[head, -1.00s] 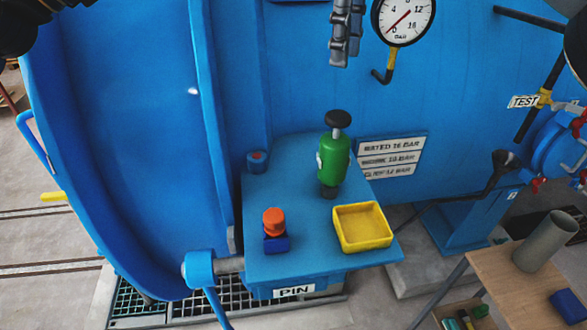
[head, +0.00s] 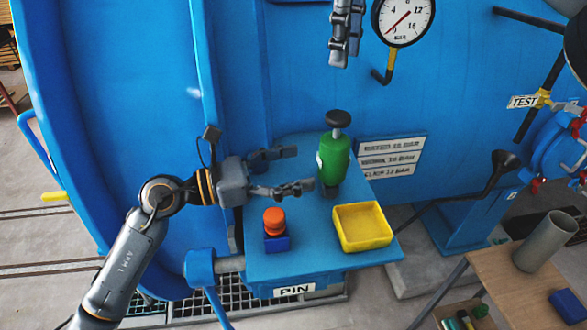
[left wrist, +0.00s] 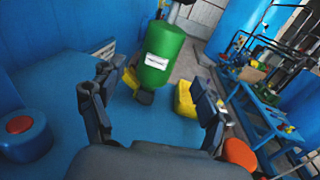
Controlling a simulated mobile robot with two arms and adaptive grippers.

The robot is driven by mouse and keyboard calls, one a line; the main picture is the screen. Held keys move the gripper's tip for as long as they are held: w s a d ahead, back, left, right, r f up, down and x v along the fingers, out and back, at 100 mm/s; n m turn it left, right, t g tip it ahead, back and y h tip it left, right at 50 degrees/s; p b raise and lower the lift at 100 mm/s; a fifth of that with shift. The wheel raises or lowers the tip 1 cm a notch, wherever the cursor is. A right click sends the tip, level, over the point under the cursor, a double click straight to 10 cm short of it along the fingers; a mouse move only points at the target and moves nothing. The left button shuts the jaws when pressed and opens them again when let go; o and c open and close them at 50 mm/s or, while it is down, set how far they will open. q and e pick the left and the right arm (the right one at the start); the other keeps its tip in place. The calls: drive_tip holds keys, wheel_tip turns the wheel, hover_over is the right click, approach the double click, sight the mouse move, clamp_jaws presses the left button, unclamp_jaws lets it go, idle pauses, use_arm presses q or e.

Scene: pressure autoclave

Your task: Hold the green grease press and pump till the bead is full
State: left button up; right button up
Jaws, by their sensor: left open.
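The green grease press (head: 333,160) stands upright on the blue shelf (head: 300,262), with a black knob on top and a dark foot. It also shows in the left wrist view (left wrist: 162,55), ahead of the fingers and between their lines. My left gripper (head: 303,170) is open and empty, just left of the press, its fingers pointing at it. The lower fingertip appears close to the press; I cannot tell whether it touches. What appears to be my right gripper (head: 346,45) hangs at the top, far from the press; its opening is unclear. I cannot make out a bead.
A yellow tray (head: 362,228) lies right of an orange cap (head: 274,222) on a blue block, both in front of the press. A blue knob with a red top (left wrist: 22,138) is left in the wrist view. A pressure gauge (head: 403,18) hangs above.

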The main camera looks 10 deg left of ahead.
sight(320, 165)
use_arm(q)
drive_tip(key=shift+d+f, duration=0.15)
drive_tip(key=shift+f, duration=0.1)
drive_tip(key=shift+w+d, duration=0.25)
drive_tip(key=shift+d, duration=0.05)
drive_tip(key=x, duration=0.6)
drive_tip(key=shift+w+d+f, duration=0.1)
drive_tip(key=shift+w+d, duration=0.1)
drive_tip(key=shift+d, duration=0.05)
drive_tip(key=shift+c, duration=0.5)
